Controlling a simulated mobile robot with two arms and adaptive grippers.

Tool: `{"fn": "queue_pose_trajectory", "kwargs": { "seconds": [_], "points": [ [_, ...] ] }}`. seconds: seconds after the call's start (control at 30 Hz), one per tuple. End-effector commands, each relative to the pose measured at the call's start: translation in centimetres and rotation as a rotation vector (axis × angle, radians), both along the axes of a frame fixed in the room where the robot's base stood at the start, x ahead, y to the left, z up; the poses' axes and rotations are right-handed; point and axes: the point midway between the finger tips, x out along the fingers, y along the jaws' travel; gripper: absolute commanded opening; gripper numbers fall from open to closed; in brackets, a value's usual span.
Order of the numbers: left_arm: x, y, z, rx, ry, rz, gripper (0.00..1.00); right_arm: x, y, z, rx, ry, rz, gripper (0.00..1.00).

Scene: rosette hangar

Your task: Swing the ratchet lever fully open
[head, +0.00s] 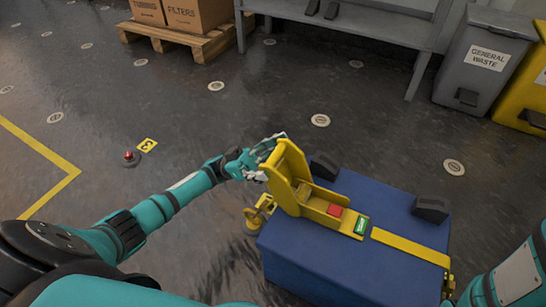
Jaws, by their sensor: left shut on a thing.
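The yellow ratchet lever (284,172) stands up steeply from the yellow ratchet body (325,208) on top of a blue case (330,255). The body carries a red block (335,210) and a green label (361,225). My left gripper (264,153) is at the upper left edge of the lever and is shut on it; its fingers are partly hidden behind the lever. A yellow strap (410,246) runs from the ratchet to the right across the case. My right arm shows at the lower right, but its gripper is out of view.
Black corner pads (431,208) sit on the case. A yellow hook (254,218) is at its left side. A bench (345,28), grey waste bin (484,60) and pallet (195,40) of boxes stand behind. The floor left of the case is mostly clear.

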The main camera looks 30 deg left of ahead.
Motion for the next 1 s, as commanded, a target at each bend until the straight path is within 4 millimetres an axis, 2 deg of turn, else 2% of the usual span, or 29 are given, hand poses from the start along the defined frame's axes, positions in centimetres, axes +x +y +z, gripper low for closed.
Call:
{"fn": "queue_pose_trajectory", "kwargs": {
  "seconds": [0.13,0.17,0.23,0.57,1.0],
  "points": [
    [-0.1,0.1,-0.2,0.006,0.004,-0.001,0.3,0.0,0.0,0.0,0.0,0.0,0.0,0.37],
    [-0.1,0.1,-0.2,0.006,0.004,-0.002,0.91,0.0,0.0,0.0,0.0,0.0,0.0,0.37],
    [-0.1,0.1,-0.2,0.006,0.003,-0.001,1.0,0.0,0.0,0.0,0.0,0.0,0.0,0.37],
    [0.0,0.3,-0.3,0.003,0.002,0.0,1.0,-0.1,-0.1,0.0,0.003,-0.004,0.002,0.37],
    [0.1,5.0,-4.0,0.005,0.003,0.002,1.0,0.0,0.0,0.0,0.001,-0.002,0.001,0.37]
  ]
}}
